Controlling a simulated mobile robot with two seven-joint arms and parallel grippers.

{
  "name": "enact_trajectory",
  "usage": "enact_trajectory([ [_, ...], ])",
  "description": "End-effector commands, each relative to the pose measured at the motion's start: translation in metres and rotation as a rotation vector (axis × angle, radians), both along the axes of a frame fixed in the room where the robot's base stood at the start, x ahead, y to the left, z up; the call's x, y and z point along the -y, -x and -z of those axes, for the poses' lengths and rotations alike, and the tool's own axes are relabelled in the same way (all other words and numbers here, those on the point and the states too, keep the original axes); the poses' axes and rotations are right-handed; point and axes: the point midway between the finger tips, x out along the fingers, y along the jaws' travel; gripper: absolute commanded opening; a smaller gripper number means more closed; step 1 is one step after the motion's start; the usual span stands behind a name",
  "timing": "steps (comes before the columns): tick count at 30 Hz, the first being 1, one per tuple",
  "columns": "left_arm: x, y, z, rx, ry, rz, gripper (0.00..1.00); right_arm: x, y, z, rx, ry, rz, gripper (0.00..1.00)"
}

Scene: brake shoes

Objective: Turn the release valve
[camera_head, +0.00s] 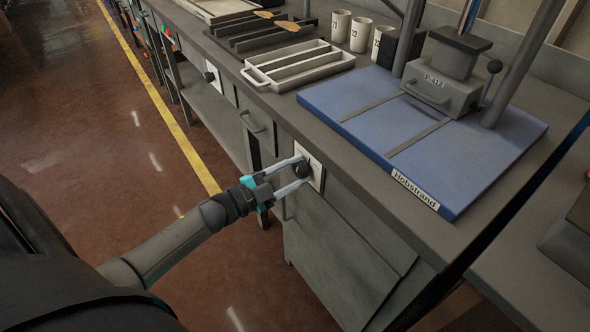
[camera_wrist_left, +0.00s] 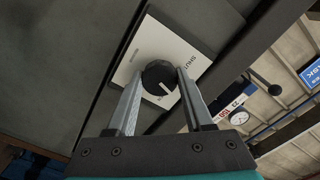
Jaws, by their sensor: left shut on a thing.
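The release valve is a round black knob (camera_wrist_left: 158,78) with a white mark, on a white plate (camera_wrist_left: 137,62) on the front of the bench. The plate carries lettering, of which "SHUT" can be read in the left wrist view. In the head view the knob (camera_head: 302,169) sits on the plate below the bench's front edge. My left gripper (camera_head: 297,173) reaches in from the left with its two fingers on either side of the knob, shut on it. The fingertips also show at the knob in the left wrist view (camera_wrist_left: 160,80). My right gripper is not in view.
A blue press base (camera_head: 340,103) labelled Höbstrand stands on the bench above the valve. A grey divided tray (camera_head: 300,65) and several cups (camera_head: 340,25) are further back. Drawer handles (camera_head: 252,121) stick out from the bench front. The floor at left is clear.

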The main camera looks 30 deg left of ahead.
Motion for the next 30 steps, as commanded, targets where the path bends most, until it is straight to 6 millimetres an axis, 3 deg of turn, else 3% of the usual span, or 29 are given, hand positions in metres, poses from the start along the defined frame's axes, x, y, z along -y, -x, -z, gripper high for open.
enact_trajectory([
  [15,0.0003,0.0003,0.001,0.156,-0.379,0.001,0.0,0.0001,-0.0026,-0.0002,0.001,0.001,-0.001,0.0],
  [30,0.0001,0.0004,0.001,0.204,-0.496,0.0,0.0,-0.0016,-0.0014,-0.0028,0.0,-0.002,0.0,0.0],
])
